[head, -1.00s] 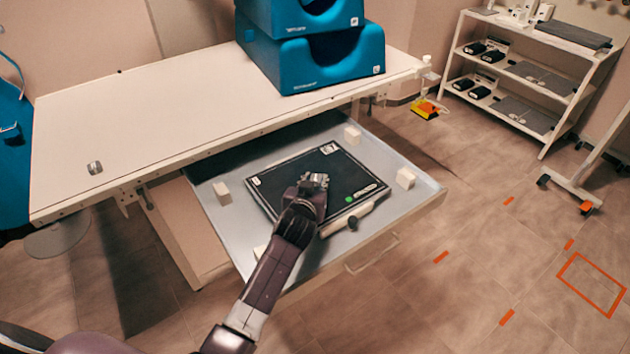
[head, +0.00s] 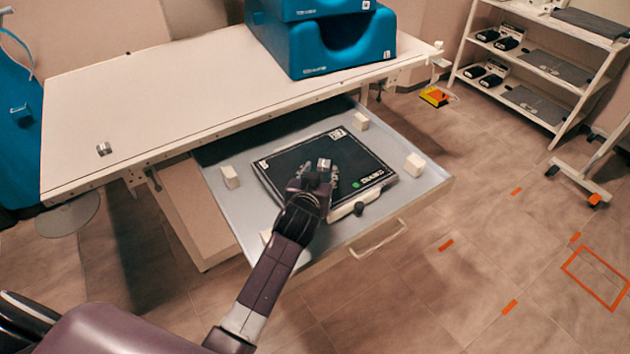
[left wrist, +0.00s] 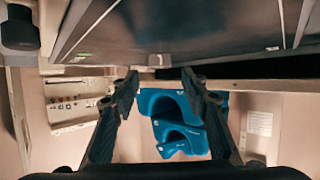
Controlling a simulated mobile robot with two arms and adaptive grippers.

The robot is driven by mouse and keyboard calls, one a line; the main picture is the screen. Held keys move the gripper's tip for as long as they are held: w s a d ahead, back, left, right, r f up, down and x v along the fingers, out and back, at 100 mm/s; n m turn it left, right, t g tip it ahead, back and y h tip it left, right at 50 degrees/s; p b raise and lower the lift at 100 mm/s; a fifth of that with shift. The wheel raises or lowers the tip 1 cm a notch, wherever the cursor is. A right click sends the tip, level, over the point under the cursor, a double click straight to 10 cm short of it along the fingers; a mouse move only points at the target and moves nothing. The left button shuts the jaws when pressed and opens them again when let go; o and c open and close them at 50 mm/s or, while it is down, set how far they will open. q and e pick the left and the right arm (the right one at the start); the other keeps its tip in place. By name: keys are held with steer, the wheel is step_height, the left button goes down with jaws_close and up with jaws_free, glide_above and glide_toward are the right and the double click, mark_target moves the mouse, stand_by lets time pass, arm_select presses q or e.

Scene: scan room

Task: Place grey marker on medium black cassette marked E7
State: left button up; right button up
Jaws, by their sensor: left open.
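The black cassette (head: 290,162) lies in the pulled-out drawer, with white labels and a green dot on its face; an E7 mark is too small to read. My left gripper (head: 322,178) is over the middle of the cassette. Its two dark fingers (left wrist: 158,84) stand apart in the left wrist view. A small light-grey block, apparently the grey marker (head: 324,163), shows at the fingertips against the cassette; I cannot tell whether it touches the face. A similar small grey piece (head: 104,149) lies on the white tabletop at left. My right gripper is out of view.
The drawer (head: 226,208) holds several pale blocks (head: 414,163) around the cassette. The white table (head: 180,100) stands above and behind it, with teal foam supports (head: 340,50) on top. A shelf rack (head: 540,70) stands at right. Floor at right is mostly clear.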

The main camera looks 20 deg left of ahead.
arm_select(q)
steer(key=v, duration=0.7)
steer(key=shift+s+r, duration=0.1)
steer(key=shift+s, duration=0.25)
stand_by(0.6)
